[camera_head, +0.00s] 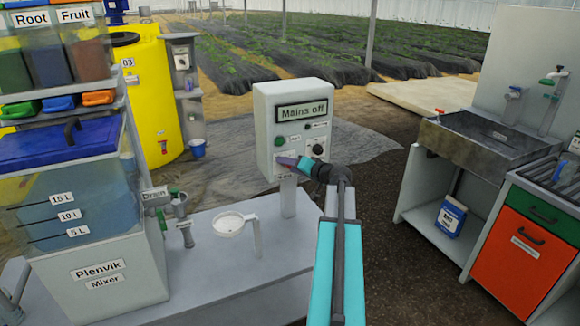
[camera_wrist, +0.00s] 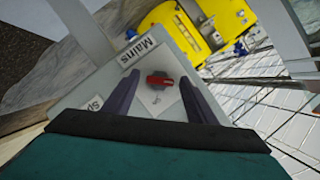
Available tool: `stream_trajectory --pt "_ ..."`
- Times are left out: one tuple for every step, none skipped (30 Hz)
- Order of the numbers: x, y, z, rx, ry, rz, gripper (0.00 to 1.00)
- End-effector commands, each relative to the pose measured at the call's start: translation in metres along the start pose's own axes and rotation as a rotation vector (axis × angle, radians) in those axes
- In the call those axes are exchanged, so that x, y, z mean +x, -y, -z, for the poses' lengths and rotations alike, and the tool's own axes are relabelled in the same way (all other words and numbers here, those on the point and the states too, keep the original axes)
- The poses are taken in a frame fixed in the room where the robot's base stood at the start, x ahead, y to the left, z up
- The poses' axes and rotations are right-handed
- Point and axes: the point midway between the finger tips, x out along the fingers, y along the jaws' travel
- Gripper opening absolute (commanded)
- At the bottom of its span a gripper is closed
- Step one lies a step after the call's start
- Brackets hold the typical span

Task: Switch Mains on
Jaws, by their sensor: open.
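The grey control box (camera_head: 262,118) stands on a post in the middle of the head view. Its display (camera_head: 302,110) reads "Mains off". In the wrist view, the red-handled rotary switch (camera_wrist: 160,81) sits on a pale plate beside the "Mains" label (camera_wrist: 137,52). My gripper (camera_wrist: 160,76) is open, with one dark finger on each side of the switch and visible gaps to it. In the head view, my gripper (camera_head: 286,162) is at the lower front of the box and hides the switch there.
A green button (camera_head: 279,141) and a dark knob (camera_head: 318,149) are on the box front close to my gripper. The mixer tank (camera_head: 95,265) and a white round holder (camera_head: 229,224) stand to the left. A sink (camera_head: 470,145) stands at right.

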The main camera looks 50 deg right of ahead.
Motion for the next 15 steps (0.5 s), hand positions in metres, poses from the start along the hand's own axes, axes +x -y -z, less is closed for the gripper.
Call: stream_trajectory --pt "0.0000 -0.0001 -0.0001 0.000 0.000 0.000 0.52" --pt "-0.0001 -0.0001 -0.0001 0.000 0.000 0.000 0.52" --pt "-0.0002 -0.0002 -0.0001 0.000 0.000 0.000 0.52" --pt "-0.0002 -0.0002 -0.0001 0.000 0.000 0.000 0.52" --pt "-0.0003 -0.0002 -0.0001 0.000 0.000 0.000 0.52" --pt "-0.0003 -0.0003 0.0000 0.000 0.000 0.000 0.45" --pt "-0.0004 -0.0003 0.0000 0.000 0.000 0.000 0.40" --pt "-0.0004 -0.0003 0.0000 0.000 0.000 0.000 0.35" --pt "-0.0005 -0.0004 0.0000 0.000 0.000 0.000 0.28" --pt "-0.0005 -0.0004 0.0000 0.000 0.000 0.000 0.23" --pt "-0.0006 -0.0004 0.0000 0.000 0.000 0.000 0.18" --pt "-0.0006 -0.0004 0.0001 0.000 0.000 0.000 0.11" --pt "-0.0006 -0.0005 0.0001 0.000 0.000 0.000 0.10" --pt "-0.0006 -0.0005 0.0001 0.001 0.000 0.000 0.10" --pt "-0.0006 -0.0006 0.0001 0.001 0.000 0.000 0.10"
